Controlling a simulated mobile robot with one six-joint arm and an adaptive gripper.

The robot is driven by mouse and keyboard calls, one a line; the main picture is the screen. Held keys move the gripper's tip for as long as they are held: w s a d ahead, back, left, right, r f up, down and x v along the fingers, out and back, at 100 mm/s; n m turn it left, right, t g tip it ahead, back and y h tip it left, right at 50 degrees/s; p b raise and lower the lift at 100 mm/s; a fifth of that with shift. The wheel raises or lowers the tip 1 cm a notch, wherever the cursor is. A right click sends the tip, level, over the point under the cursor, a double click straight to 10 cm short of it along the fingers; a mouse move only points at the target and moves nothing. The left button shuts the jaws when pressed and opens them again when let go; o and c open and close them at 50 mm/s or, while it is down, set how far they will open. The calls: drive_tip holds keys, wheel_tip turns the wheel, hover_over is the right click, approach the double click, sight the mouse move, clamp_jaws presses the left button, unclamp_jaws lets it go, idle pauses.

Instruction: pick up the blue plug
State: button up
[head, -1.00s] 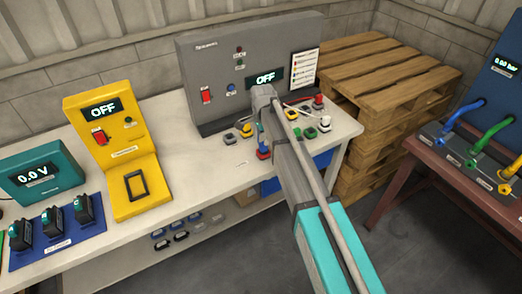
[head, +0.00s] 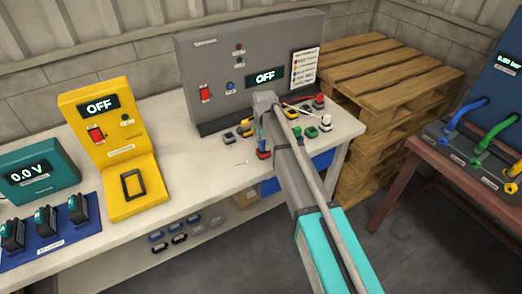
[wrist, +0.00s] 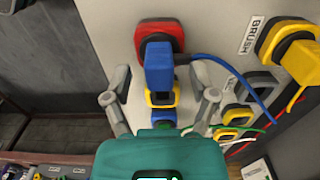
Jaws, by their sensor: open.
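The blue plug (wrist: 159,68) sits in a red socket (wrist: 146,28) in the wrist view, with a blue cable running off to the right. In the head view, a small blue piece on red that looks like the same plug (head: 262,145) stands near the bench's front edge, beside my arm. My gripper (wrist: 160,97) is open and empty. No contact shows. In the head view my arm hides the fingers.
A yellow plug (wrist: 300,75) in a yellow socket labelled BRUSH lies to the right, with smaller sockets and cables below it. A yellow-and-blue part (wrist: 162,98) shows between the fingers. A grey control panel (head: 216,65) stands behind on the bench (head: 190,170).

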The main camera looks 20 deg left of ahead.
drive_tip(key=shift+f+b, duration=0.65)
drive_tip(key=shift+f, duration=0.3)
clamp_jaws()
